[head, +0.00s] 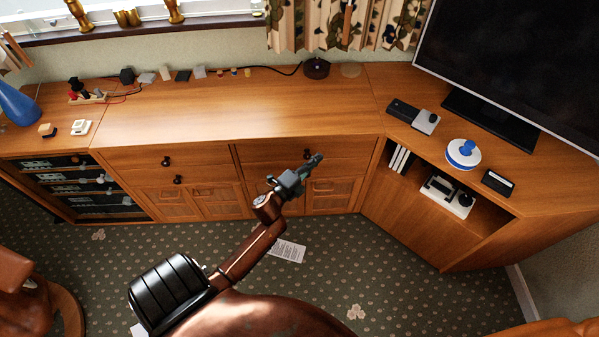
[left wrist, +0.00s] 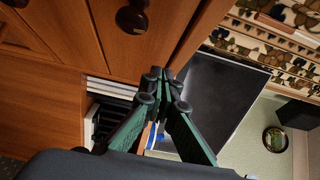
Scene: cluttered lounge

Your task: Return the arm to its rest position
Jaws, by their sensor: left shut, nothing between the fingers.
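My left arm reaches up from the bottom of the head view, over the patterned carpet. My left gripper (head: 316,160) is shut and empty, in front of the wooden sideboard's drawers. In the left wrist view the two green-sided fingers (left wrist: 163,74) meet at their tips with nothing between them. The gripper appears close to the front of the sideboard (head: 240,110); I cannot tell whether it touches. My right gripper is in neither view.
A corner cabinet (head: 400,222) stands at right with a TV (head: 515,65) and a blue-and-white round object (head: 463,154). Small items line the sideboard's back. A paper sheet (head: 288,250) lies on the carpet (head: 330,285). A brown wooden piece of furniture (head: 30,300) stands at lower left.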

